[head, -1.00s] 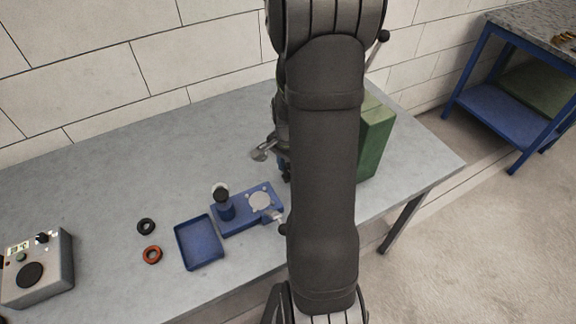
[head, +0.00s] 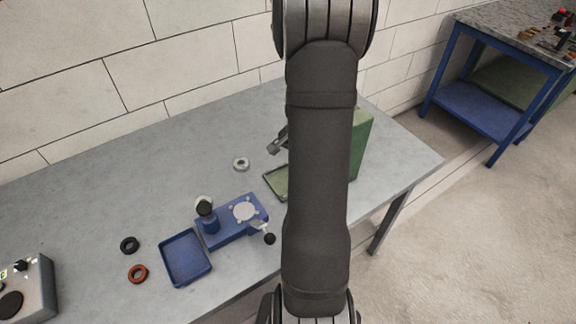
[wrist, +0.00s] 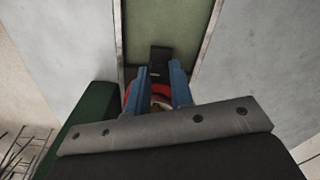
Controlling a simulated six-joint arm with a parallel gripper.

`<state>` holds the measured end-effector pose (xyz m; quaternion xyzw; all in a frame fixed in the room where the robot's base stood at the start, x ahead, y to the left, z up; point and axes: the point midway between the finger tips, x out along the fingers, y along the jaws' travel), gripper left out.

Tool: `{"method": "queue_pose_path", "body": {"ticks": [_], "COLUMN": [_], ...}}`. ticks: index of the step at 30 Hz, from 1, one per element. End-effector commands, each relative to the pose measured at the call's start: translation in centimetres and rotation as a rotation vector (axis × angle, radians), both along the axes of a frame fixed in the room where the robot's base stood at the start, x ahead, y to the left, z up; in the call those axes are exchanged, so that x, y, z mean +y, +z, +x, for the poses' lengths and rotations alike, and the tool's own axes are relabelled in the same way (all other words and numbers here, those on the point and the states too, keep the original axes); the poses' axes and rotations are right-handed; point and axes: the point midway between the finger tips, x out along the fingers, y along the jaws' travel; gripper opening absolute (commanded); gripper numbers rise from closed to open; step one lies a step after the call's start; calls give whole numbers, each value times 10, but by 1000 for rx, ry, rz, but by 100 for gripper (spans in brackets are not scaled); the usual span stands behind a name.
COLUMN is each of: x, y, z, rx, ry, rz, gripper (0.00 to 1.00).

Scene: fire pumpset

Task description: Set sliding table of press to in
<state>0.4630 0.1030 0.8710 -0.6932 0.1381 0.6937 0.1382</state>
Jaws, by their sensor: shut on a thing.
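The green press (head: 360,145) stands on the grey bench, partly behind my arm; its dark green side also shows at the left of the wrist view (wrist: 92,108). Its sliding table (head: 276,184), a green plate with a raised rim, sticks out left of my arm in the head view. The plate also fills the top middle of the wrist view (wrist: 168,25). My gripper (wrist: 160,74) has blue fingers shut on a black handle (wrist: 160,55) at the plate's end. A red part shows behind the fingers, mostly hidden.
Left of the plate are a grey ring (head: 241,163), a blue fixture (head: 232,225) with a black-knobbed post, and a blue tray (head: 187,257). Black (head: 129,245) and red (head: 138,273) rings and a grey device (head: 28,288) lie further left. A blue-framed table (head: 480,112) stands at right.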

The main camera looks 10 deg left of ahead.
Motion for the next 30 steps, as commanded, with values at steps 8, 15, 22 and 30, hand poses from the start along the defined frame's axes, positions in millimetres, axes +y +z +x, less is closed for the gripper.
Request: {"method": "queue_pose_path", "body": {"ticks": [8, 15, 22, 30], "x": [0, 0, 0, 0], "y": [1, 0, 4, 48], "z": [1, 1, 1, 2], "rx": [-4, -2, -2, -8], "ry": [2, 1, 1, 1], "rz": [0, 0, 0, 1], "gripper": [0, 43, 43, 43]}}
